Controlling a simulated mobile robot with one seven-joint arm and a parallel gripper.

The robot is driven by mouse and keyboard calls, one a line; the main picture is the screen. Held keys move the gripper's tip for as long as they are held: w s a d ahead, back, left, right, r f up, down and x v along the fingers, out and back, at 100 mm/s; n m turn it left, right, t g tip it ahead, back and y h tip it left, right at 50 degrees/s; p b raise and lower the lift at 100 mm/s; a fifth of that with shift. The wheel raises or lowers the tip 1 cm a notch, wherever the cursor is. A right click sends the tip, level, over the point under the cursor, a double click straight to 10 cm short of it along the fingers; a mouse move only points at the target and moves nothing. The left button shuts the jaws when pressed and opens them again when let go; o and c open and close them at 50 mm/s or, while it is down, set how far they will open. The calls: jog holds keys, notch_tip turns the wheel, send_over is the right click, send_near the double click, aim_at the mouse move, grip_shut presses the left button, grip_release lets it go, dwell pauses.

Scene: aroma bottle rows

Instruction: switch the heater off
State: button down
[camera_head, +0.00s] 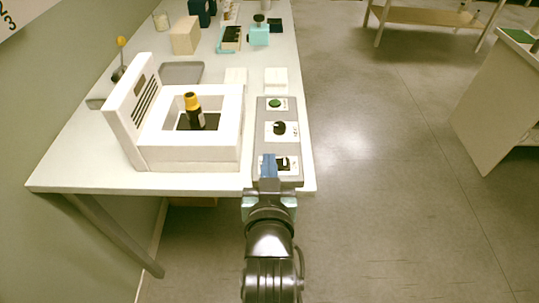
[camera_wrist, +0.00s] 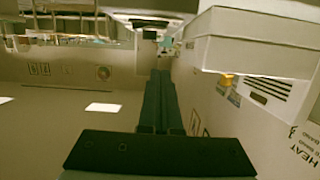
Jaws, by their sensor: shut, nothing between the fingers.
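The heater (camera_head: 150,150) is a white open-topped box with a slotted upright back, at the left on the bench. A dark bottle with a yellow cap (camera_head: 194,112) stands inside it. A grey control panel (camera_head: 262,145) lies to its right, with a green round button (camera_head: 275,104), a black knob (camera_head: 279,128) and a dark switch (camera_head: 283,163) on white plates. My gripper (camera_head: 268,160) is shut and empty, at the panel's near end beside the dark switch, partly covering its plate. I cannot tell whether it touches. In the wrist view the closed fingers (camera_wrist: 160,78) point away; the switch is not clear there.
The white bench (camera_head: 90,170) holds a grey tray (camera_head: 182,73), a beige box (camera_head: 186,35), two white blocks beyond the panel, and a teal device (camera_head: 259,35) farther back. Open floor (camera_head: 370,170) lies to the right, with another table (camera_head: 500,100) at the far right.

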jog(key=v, duration=0.6)
jog(key=shift+s, duration=0.4)
notch_tip(320, 180, up, 42)
jog(key=w+t+p, duration=0.2)
jog(key=t+p, duration=0.7)
jog(key=s+r+t+p, duration=0.1)
jog(key=s+r, duration=0.2)
jog(key=r, duration=0.3)
jog(key=s+r+t+p, duration=0.1)
jog(key=s+r+t, duration=0.1)
jog(key=r, duration=0.5)
jog(key=shift+s, duration=0.5)
jog(key=shift+d+r, duration=0.1)
